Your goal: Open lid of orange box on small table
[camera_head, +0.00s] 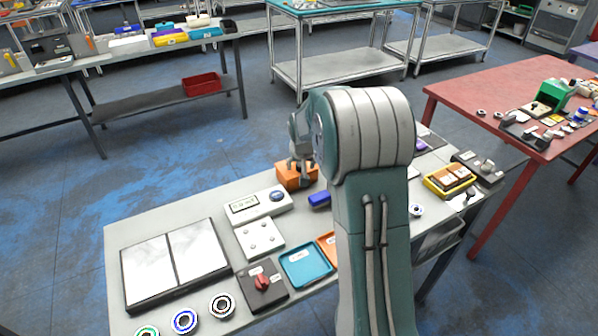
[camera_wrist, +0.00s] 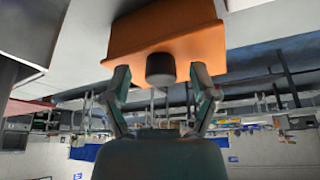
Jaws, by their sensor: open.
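The orange box (camera_head: 284,178) sits at the back edge of the light grey small table (camera_head: 130,240), partly hidden by my gripper and arm. In the wrist view the orange box (camera_wrist: 165,32) fills the upper middle, with a dark round knob (camera_wrist: 160,66) on its near face. My gripper (camera_head: 299,170) is at the box in the head view. In the wrist view my gripper (camera_wrist: 161,76) is open, with one finger on each side of the knob. A gap shows between each finger and the knob. Whether the fingertips touch the box cannot be told.
A white display device (camera_head: 262,204), a blue tray (camera_head: 306,265), a black box with a red knob (camera_head: 262,285) and a two-panel board (camera_head: 175,262) crowd the table. A yellow tray (camera_head: 450,180) stands to the right. A red table (camera_head: 490,90) is beyond.

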